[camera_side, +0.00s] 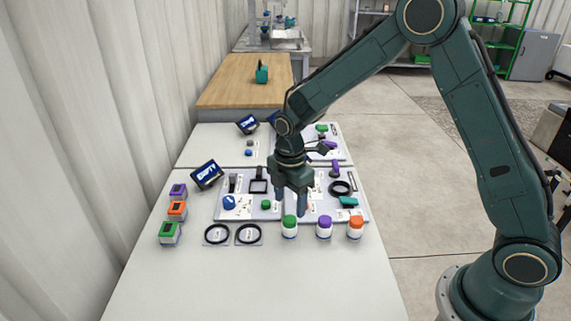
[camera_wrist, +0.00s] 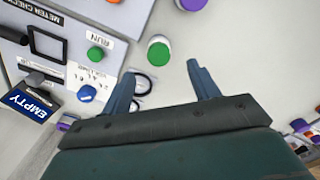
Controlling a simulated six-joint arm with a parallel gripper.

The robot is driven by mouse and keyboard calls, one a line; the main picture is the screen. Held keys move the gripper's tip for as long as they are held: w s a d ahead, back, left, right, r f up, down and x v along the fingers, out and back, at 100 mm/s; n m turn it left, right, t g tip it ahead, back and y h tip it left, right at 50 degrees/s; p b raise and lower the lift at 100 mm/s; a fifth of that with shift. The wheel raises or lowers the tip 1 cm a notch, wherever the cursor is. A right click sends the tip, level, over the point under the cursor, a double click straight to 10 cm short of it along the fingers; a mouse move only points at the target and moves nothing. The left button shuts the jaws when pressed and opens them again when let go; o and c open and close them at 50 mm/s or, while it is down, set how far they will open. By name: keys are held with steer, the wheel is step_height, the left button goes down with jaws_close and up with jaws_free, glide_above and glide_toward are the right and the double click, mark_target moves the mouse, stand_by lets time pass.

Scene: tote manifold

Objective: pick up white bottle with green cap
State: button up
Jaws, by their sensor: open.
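The white bottle with the green cap (camera_side: 289,227) stands upright on the white table in front of the panel, at the left of a row of three bottles. In the wrist view the same green-capped bottle (camera_wrist: 158,51) is seen from above, just beyond the fingertips and roughly centred between them. My gripper (camera_side: 291,211) points down just behind and above the bottle in the side view. Its two fingers are spread with nothing between them, as the wrist view of my gripper (camera_wrist: 162,68) also shows.
A purple-capped bottle (camera_side: 324,228) and an orange-capped bottle (camera_side: 355,228) stand to the right. Two black rings (camera_side: 217,234) lie to the left. Behind is a panel (camera_side: 236,207) with a blue knob (camera_side: 229,202) and a green knob (camera_side: 266,204). The table's front is clear.

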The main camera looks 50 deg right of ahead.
mark_target(289, 219)
steer(key=shift+f, duration=1.65)
steer(key=shift+f, duration=0.1)
steer(key=shift+d+f, duration=0.1)
steer(key=shift+f, duration=2.4)
steer(key=c, duration=1.1)
steer(key=shift+w+r, duration=0.1)
steer(key=shift+r, duration=0.05)
step_height(289, 219, up, 20)
steer(key=shift+f, duration=0.1)
